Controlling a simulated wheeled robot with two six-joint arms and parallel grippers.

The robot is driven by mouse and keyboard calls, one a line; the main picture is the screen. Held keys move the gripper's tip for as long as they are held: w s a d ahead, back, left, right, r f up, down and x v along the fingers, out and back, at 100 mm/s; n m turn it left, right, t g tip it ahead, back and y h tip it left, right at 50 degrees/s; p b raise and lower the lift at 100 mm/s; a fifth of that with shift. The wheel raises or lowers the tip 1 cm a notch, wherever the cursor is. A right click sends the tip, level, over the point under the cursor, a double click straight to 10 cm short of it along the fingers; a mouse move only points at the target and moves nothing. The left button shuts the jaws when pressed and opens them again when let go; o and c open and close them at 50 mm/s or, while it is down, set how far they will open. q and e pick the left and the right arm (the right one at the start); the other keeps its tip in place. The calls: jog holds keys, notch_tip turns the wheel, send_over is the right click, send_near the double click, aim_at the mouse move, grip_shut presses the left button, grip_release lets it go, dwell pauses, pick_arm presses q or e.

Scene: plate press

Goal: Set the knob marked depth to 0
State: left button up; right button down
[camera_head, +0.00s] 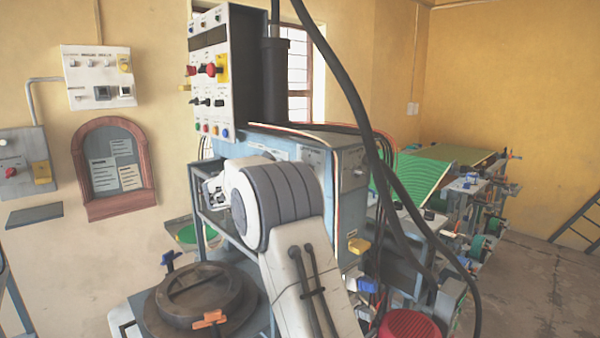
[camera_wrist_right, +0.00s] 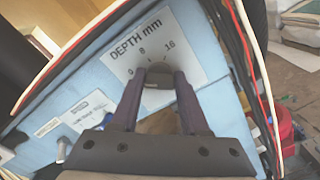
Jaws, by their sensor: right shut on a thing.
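The plate shows 0 at left, 8 at the top and 16 at right. My right gripper (camera_wrist_right: 157,80) is shut on the knob, with a dark finger on each side. A short dark line shows above the knob near the 8, but I cannot tell for sure where the knob points. In the head view my right arm covers the middle, and the knob and fingertips are not clear. My left gripper is not in view.
The blue machine body (camera_head: 266,145) carries a white control box (camera_head: 212,110) with several knobs. Thick black hoses hang at its right. A round dark press plate (camera_head: 200,297) with an orange clamp (camera_head: 210,319) stands at the lower left. Red and black cables edge the panel.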

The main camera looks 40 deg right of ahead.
jog(key=shift+f, duration=0.1)
jog(key=shift+c, duration=2)
grip_release()
jog(key=shift+a, duration=0.2)
jog(key=a+b, duration=0.1)
jog(key=a, duration=0.2)
jog(key=a+b, duration=0.1)
jog(key=a, duration=0.2)
jog(key=a+b, duration=0.1)
jog(key=a, duration=0.2)
jog(key=shift+s+a, duration=0.15)
jog(key=shift+s, duration=0.2)
jog(key=shift+s+a, duration=0.1)
jog(key=shift+a, duration=0.35)
